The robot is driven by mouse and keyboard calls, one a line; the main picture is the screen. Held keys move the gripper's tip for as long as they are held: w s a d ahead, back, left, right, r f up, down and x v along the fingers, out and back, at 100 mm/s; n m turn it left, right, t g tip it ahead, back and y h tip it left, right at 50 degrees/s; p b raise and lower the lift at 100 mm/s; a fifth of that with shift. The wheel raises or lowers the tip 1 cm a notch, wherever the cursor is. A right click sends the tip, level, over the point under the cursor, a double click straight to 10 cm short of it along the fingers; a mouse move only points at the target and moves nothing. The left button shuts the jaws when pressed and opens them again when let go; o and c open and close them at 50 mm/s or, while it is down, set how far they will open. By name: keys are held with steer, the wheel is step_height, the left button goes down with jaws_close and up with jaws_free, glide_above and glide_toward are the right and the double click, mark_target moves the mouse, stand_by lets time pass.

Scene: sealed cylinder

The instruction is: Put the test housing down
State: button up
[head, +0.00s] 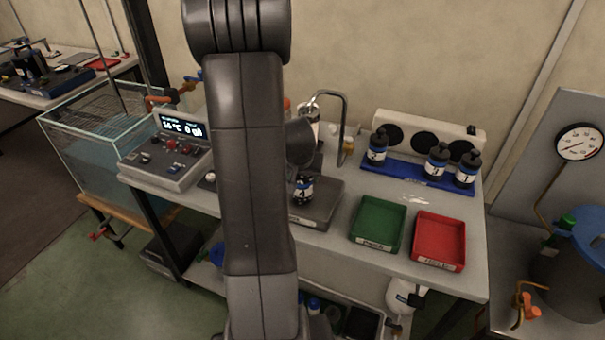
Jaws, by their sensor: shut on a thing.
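A black test housing with a white-and-blue label marked 4 (304,190) shows just right of my arm, upright, over a grey plate (322,205) on the bench. I cannot tell whether its base touches the plate. My gripper (303,174) is at the top of this housing, shut on it. My arm hides most of the gripper, and the fingertips are not clear. Three similar labelled black housings, one of them here (377,147), stand in a blue rack (405,173) at the back right.
A green tray (378,246) and a red tray (462,240) lie right of the plate. A bent metal tube (345,120) rises behind it. A control box (166,165) and a glass water tank (75,150) are left. A gauge (578,142) stands far right.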

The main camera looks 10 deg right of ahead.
steer(key=shift+f, duration=0.2)
steer(key=shift+f, duration=0.1)
steer(key=o, duration=1.3)
steer(key=shift+s+r, duration=0.15)
steer(key=shift+r, duration=0.5)
steer(key=v, duration=1.1)
steer(key=shift+s+f, duration=0.1)
steer(key=shift+s, duration=0.05)
